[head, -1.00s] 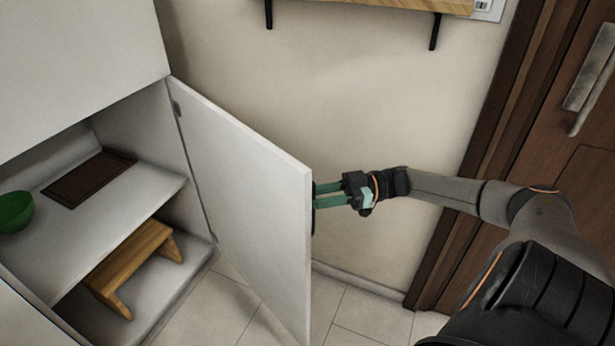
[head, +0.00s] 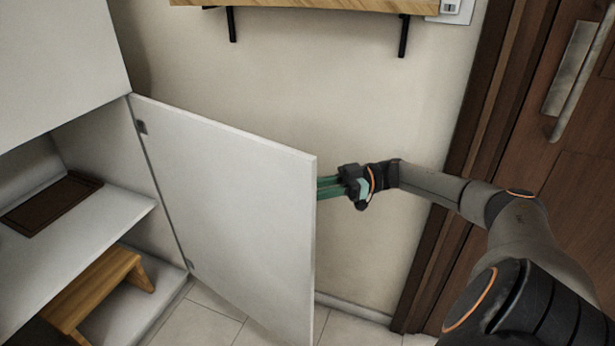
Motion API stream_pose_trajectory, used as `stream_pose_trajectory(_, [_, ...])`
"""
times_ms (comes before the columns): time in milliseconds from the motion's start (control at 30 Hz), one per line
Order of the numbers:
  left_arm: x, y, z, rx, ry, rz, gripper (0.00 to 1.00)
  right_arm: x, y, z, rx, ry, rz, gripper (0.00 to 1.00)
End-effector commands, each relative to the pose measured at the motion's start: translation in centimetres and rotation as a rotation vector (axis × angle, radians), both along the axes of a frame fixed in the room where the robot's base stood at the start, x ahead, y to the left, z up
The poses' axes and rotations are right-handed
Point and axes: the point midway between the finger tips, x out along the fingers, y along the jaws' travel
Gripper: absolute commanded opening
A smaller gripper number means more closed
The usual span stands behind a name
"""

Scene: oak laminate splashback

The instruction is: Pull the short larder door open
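The white larder door (head: 235,210) stands wide open, hinged on its left edge to the white cupboard (head: 165,225). My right gripper (head: 328,188) reaches in from the right to the door's free edge, on its outer side. Its green fingers run behind the door edge, so the fingertips and the door's handle are hidden. I cannot tell whether the fingers are closed on the handle. My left gripper is not in view.
Inside the cupboard, a dark brown board (head: 50,203) lies on the shelf (head: 95,215) and a wooden step stool (head: 95,285) stands below. A wall shelf (head: 310,5) on black brackets is above. A brown door (head: 560,150) stands at right.

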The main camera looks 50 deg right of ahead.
Motion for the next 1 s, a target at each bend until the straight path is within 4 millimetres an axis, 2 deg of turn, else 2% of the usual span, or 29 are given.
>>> stream_pose_trajectory(400, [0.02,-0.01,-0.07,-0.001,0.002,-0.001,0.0,0.28,-0.09,0.21,0.004,-0.003,-0.008,0.0])
stream_pose_trajectory(433, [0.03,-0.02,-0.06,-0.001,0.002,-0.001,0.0,0.28,-0.09,0.21,0.004,-0.005,-0.008,0.3])
stream_pose_trajectory(700, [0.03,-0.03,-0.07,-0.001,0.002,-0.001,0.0,0.17,-0.04,0.2,0.004,-0.003,-0.003,0.6])
stream_pose_trajectory(1000, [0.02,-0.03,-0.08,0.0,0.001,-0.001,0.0,0.11,-0.06,0.1,0.002,-0.002,-0.002,0.6])
